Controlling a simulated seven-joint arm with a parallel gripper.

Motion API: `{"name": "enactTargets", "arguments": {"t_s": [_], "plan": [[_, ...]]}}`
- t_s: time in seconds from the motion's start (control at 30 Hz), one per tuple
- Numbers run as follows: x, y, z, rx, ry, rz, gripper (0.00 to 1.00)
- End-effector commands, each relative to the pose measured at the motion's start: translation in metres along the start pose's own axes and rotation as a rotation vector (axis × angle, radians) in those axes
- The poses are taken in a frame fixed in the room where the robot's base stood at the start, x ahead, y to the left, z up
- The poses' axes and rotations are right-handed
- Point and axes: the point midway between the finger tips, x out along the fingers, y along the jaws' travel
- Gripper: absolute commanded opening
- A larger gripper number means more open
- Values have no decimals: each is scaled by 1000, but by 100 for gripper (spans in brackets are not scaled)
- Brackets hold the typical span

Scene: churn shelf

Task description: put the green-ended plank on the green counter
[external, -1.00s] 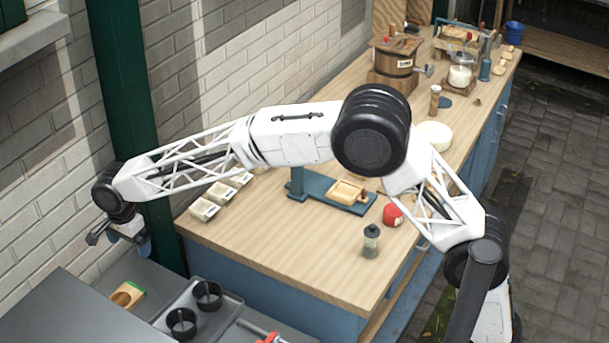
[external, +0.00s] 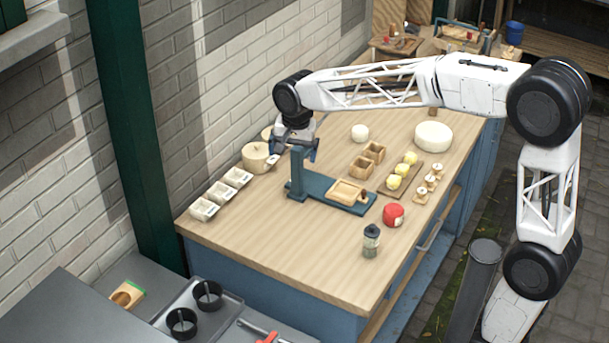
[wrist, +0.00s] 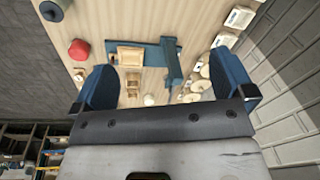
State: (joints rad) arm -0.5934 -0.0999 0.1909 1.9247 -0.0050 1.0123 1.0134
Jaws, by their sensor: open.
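A short wooden plank (external: 127,294) with a green end and a dark round opening lies on the grey surface (external: 65,310) at the lower left of the external view. My gripper (external: 293,154) is open and empty, above the wooden-topped blue counter (external: 260,255), beside the upright of a blue stand (external: 322,188). It is far to the right of the plank and above it. In the wrist view, the blue fingers of my gripper (wrist: 165,82) are spread apart with nothing held. The plank does not show there. No plainly green counter shows.
A tray with black cups (external: 225,318) is right of the plank. White containers (external: 220,193), a round wooden tub (external: 256,157), a red pot (external: 393,215) and a dark jar (external: 371,241) stand on the wooden top. A green post (external: 130,130) stands by the wall. The front wooden top is clear.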

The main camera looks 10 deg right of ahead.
Motion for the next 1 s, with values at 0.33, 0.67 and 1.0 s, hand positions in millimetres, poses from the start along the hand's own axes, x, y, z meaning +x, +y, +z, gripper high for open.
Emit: {"name": "enactTargets", "arguments": {"t_s": [0.33,0.67,1.0], "plan": [[-22,146,-21,-106,40,-10,100],[-25,272,-4,-214,82,-5,100],[-11,381,39,-326,124,17,100]]}}
